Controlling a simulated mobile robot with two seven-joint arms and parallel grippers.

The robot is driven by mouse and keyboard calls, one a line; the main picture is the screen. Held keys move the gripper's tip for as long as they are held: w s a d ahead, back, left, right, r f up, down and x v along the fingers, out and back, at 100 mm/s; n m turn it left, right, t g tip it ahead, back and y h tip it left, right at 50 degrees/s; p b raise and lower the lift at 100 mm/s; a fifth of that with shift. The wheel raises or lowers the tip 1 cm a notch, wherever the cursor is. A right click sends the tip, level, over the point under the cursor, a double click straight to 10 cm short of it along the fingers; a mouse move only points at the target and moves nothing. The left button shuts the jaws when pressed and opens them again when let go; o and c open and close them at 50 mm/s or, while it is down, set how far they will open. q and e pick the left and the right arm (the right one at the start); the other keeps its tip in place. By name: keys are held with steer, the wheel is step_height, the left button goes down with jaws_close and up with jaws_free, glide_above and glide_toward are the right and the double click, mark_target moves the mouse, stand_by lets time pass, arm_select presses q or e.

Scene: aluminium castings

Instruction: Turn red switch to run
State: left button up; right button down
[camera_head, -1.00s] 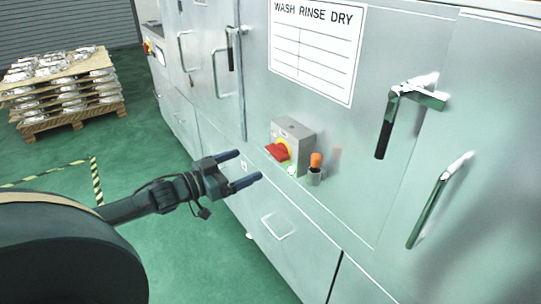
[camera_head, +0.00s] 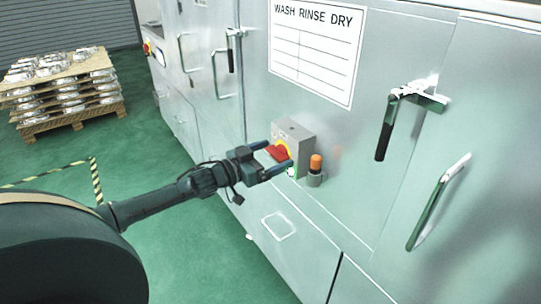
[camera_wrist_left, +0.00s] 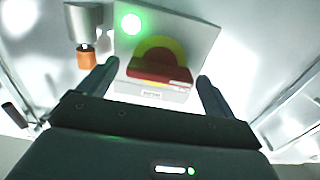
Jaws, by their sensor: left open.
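The red switch (camera_head: 279,152) is a red handle on a yellow disc, on the front of a grey box (camera_head: 295,134) fixed to the metal cabinet. In the left wrist view the red switch (camera_wrist_left: 160,70) lies crosswise between my fingers, with a green lit lamp (camera_wrist_left: 131,22) on the same box. My left gripper (camera_head: 277,158) is open, its two fingertips on either side of the handle and close to it. I cannot tell whether they touch it. The right gripper is not in view.
An orange-topped beacon (camera_head: 315,165) sticks out just right of the switch box. Door handles (camera_head: 427,212) project from the cabinet.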

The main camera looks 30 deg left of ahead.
arm_select(q)
steer(key=shift+c, duration=0.4)
steer(key=c, duration=0.9)
